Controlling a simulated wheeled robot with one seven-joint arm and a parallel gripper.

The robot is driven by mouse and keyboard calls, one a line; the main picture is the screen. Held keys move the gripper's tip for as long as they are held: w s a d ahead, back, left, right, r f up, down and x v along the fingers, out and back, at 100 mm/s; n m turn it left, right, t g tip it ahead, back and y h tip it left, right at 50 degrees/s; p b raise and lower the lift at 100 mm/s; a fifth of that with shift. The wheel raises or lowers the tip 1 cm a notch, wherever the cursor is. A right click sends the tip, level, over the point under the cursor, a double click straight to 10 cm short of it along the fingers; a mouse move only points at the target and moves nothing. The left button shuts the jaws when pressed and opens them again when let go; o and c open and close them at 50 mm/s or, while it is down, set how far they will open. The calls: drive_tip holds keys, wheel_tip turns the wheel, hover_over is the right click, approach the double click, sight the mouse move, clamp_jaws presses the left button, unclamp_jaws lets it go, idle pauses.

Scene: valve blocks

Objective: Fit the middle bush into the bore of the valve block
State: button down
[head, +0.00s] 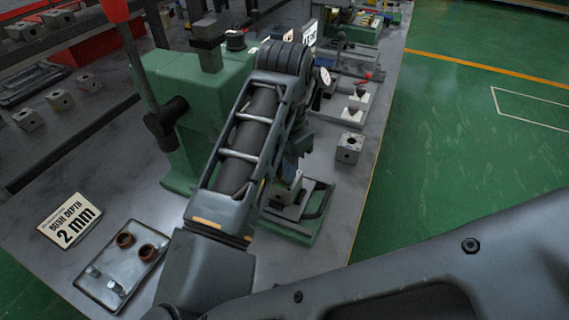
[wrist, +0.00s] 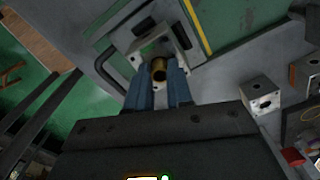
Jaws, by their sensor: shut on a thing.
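My gripper (wrist: 159,85) is shut on a brass-coloured bush (wrist: 159,70), held between its two blue fingertips in the wrist view. The bush lies right at the face of a grey valve block (wrist: 137,54); I cannot tell whether its far end is in the bore. The block sits in a green-based fixture (wrist: 125,18).
A metal tray (head: 103,256) holds two brown bushes (head: 147,252) and small silvery parts. A card (head: 69,220) reads "BUSH DEPTH 2 mm". A green press (head: 185,85) stands left of my arm. A loose block (head: 349,147) sits at right, near the bench edge.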

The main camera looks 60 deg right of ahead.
drive_tip(key=c, duration=0.9)
unclamp_jaws()
drive_tip(key=shift+c, duration=0.2)
wheel_tip(320, 180, up, 8)
drive_tip(key=shift+f+p, duration=0.1)
drive_tip(key=shift+p, duration=0.25)
